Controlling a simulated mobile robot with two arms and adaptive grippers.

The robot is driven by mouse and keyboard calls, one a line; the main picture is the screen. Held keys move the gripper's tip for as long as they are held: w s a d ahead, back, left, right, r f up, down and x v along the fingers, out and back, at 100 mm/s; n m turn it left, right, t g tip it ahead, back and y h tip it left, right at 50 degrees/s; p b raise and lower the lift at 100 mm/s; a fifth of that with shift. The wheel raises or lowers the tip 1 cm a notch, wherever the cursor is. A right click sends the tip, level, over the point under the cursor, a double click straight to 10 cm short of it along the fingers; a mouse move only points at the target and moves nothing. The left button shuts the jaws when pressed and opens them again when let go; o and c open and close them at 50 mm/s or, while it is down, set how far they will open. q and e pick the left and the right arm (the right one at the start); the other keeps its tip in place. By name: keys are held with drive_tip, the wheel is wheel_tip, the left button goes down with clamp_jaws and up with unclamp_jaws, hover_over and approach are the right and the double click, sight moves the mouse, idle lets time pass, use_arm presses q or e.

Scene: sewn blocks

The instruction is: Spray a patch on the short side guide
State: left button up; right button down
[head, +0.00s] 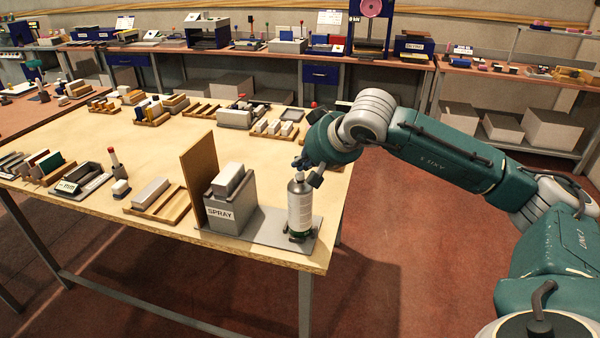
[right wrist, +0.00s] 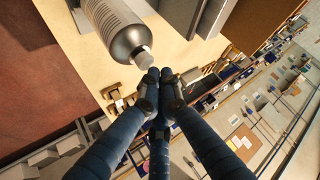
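A spray can (head: 300,210) with a grey shoulder and a white label stands upright on a grey plate (head: 262,226) at the table's front right corner. In the right wrist view, the can (right wrist: 115,25) shows its white nozzle (right wrist: 143,58). My right gripper (head: 308,174) is at the can's top in the head view. In the right wrist view, its fingertips (right wrist: 160,88) are drawn together just beside the nozzle, with nothing visible between them. I cannot tell whether they touch the can. I cannot make out which piece is the short side guide. My left gripper is out of view.
A grey holder marked SPRAY (head: 222,214) with pale blocks stands left of the can, beside an upright brown board (head: 199,178). A wooden rack (head: 158,206) and several trays lie further left. The table's middle (head: 150,155) is mostly clear. Its edge is close to the can.

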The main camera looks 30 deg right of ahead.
sight(302, 174)
drive_tip(key=shift+f+b, duration=0.35)
drive_tip(key=shift+f, duration=0.1)
drive_tip(key=shift+r, duration=0.4)
drive_tip(key=shift+r+p, duration=0.1)
drive_tip(key=shift+p, duration=0.2)
wheel_tip(302, 174, up, 6)
drive_tip(key=p, duration=0.4)
idle(0.4)
idle(1.4)
